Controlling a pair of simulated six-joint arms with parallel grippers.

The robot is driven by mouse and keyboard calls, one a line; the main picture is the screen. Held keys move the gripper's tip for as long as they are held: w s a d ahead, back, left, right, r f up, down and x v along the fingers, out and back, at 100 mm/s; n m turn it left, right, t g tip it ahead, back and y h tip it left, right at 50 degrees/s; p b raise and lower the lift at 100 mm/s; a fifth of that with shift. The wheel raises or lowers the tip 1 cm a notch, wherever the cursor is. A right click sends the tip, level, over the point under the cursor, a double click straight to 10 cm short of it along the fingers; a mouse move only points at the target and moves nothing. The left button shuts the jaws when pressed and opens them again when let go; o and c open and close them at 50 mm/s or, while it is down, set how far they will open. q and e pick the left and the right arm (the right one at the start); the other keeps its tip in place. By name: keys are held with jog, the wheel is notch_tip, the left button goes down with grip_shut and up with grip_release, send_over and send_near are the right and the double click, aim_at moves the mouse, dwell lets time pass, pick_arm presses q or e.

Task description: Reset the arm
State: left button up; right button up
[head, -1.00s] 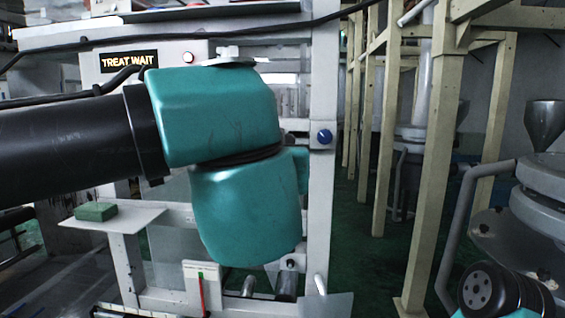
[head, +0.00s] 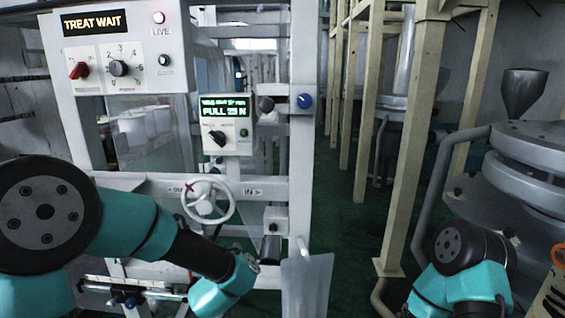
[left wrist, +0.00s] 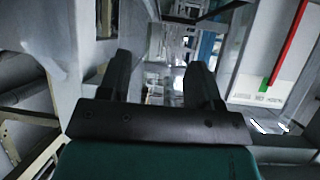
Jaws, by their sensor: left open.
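My left arm (head: 130,225) reaches in from the left in the head view, low in front of the machine frame, and bends back near the bottom edge. Its gripper cannot be made out there. In the left wrist view my left gripper (left wrist: 160,80) shows two dark fingers standing apart with nothing between them. My right arm (head: 465,270) shows folded at the lower right of the head view. Its gripper is out of the picture.
A machine frame (head: 301,140) carries a TREAT WAIT panel (head: 120,50), a PULL display box (head: 226,125) and a handwheel (head: 207,199). A grey plate (head: 307,285) stands at its foot. Beige posts (head: 407,140) and a hopper machine (head: 540,150) stand right. In the left wrist view a red-and-green strip (left wrist: 288,45) is close by.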

pick_arm(q)
jog(key=s+a+f+n+g, duration=0.1)
jog(key=s+a+f+g, duration=0.3)
jog(key=f, duration=0.5)
jog(key=s+a+f+n+g+h, duration=0.1)
jog(key=s+a+f, duration=0.1)
jog(key=s+f, duration=0.5)
jog(key=s+a+f+g, duration=0.3)
jog(key=f, duration=0.7)
jog(key=s+a+f+n+g+h, duration=0.1)
jog(key=s+f+g, duration=0.2)
jog(key=s, duration=0.6)
notch_tip(320, 180, down, 3)
jog(key=shift+s+r+n, duration=0.1)
jog(key=shift+s+n, duration=0.25)
jog(key=shift+n, duration=0.05)
jog(key=shift+a, duration=0.1)
